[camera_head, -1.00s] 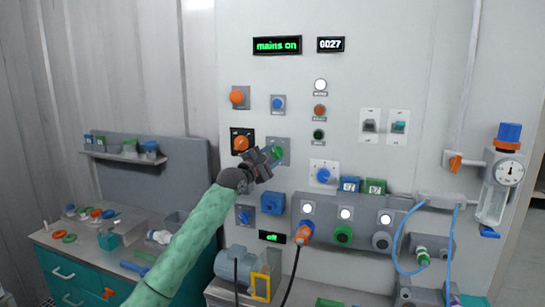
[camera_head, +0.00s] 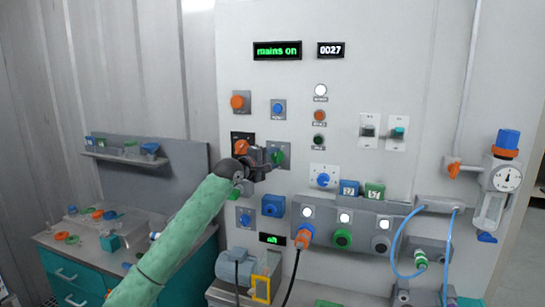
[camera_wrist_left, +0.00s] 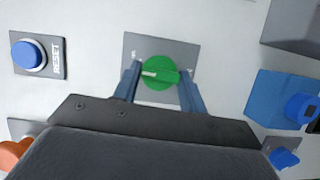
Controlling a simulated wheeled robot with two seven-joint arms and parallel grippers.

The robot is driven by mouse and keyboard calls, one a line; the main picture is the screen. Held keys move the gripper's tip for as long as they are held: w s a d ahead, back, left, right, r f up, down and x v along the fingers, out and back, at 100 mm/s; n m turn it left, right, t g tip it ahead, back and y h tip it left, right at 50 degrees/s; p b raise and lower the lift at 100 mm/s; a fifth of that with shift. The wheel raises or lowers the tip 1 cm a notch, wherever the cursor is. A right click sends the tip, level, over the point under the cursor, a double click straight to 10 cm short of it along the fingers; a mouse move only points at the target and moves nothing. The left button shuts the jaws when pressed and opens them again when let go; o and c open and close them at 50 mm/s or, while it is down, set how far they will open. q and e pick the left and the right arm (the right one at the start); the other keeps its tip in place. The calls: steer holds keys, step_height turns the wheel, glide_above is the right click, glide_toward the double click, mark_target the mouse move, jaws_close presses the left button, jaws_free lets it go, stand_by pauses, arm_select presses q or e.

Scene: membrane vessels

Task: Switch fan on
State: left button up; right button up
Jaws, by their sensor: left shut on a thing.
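A green rotary knob (camera_head: 277,156) sits on a grey square plate on the white wall panel. In the left wrist view the green knob (camera_wrist_left: 160,73) shows a white pointer mark lying nearly level towards the left. My left gripper (camera_head: 272,158) reaches it from the left and is shut on it, with one blue finger at each side of the knob in the left wrist view (camera_wrist_left: 160,80). A small display (camera_head: 272,239) lower on the panel shows green text that looks like "off". My right gripper is in neither view.
An orange knob (camera_head: 240,146) is close left of the gripper, and a blue RESET button (camera_wrist_left: 28,55) is up and left of the green knob. A blue socket box (camera_head: 273,205) is below. The top display (camera_head: 277,50) reads "mains on".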

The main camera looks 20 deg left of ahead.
arm_select(q)
steer(key=shift+r+m+g+p, duration=0.15)
steer(key=shift+m+g+p, duration=0.35)
steer(key=shift+m, duration=0.7)
steer(key=shift+d+m+g+y+p, duration=0.1)
steer(key=shift+m+g+y+p, duration=0.2)
steer(key=shift+m+y+p, duration=0.5)
steer(key=shift+m, duration=0.3)
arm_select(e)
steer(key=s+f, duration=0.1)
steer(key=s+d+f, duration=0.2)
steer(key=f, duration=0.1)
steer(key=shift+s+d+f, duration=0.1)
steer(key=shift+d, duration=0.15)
arm_select(q)
steer(key=o, duration=1)
steer(key=shift+s, duration=0.1)
